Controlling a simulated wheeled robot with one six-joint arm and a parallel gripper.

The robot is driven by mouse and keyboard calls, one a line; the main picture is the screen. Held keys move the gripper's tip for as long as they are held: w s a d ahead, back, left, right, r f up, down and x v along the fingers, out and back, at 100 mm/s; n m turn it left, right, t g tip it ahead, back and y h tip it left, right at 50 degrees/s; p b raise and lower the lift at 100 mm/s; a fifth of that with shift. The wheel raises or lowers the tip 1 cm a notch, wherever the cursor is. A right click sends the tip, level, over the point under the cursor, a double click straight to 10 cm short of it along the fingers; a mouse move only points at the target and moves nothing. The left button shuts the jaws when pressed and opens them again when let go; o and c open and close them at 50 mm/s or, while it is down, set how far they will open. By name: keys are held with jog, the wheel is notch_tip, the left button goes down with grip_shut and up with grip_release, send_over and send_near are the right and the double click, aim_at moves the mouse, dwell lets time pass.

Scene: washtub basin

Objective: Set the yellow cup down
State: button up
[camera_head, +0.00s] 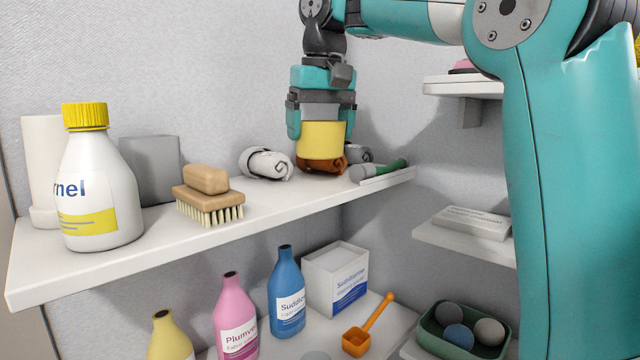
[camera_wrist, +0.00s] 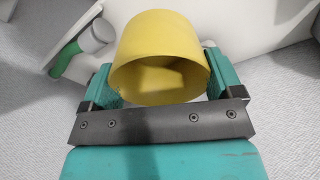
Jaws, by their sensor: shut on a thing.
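The yellow cup (camera_head: 321,139) is held in my gripper (camera_head: 321,124), which points down over the right part of the upper shelf (camera_head: 270,208). In the wrist view the cup (camera_wrist: 160,42) sits between the two teal fingers of my gripper (camera_wrist: 160,84), and its open mouth faces the camera.
A grey-white rolled cloth (camera_head: 266,163) lies left of the cup, and a green-handled tool (camera_head: 385,170) lies right. A brush (camera_head: 208,196) and a white bottle (camera_head: 97,190) stand farther left. Bare shelf shows between brush and cloths. Bottles and a box (camera_head: 336,277) are below.

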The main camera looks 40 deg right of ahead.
aim_at(321, 156)
jog(key=shift+f+b, duration=2.3)
jog(key=shift+f, duration=0.45)
jog(key=o, duration=0.7)
jog(key=shift+r, duration=0.1)
jog(key=shift+r, duration=0.1)
jog(key=r+p, duration=0.3)
jog(key=r, duration=0.1)
jog(key=s+r+p, duration=0.1)
jog(key=r+p, duration=0.3)
jog(key=s+r+p, duration=0.1)
jog(key=r+p, duration=0.3)
jog(key=shift+a, duration=0.15)
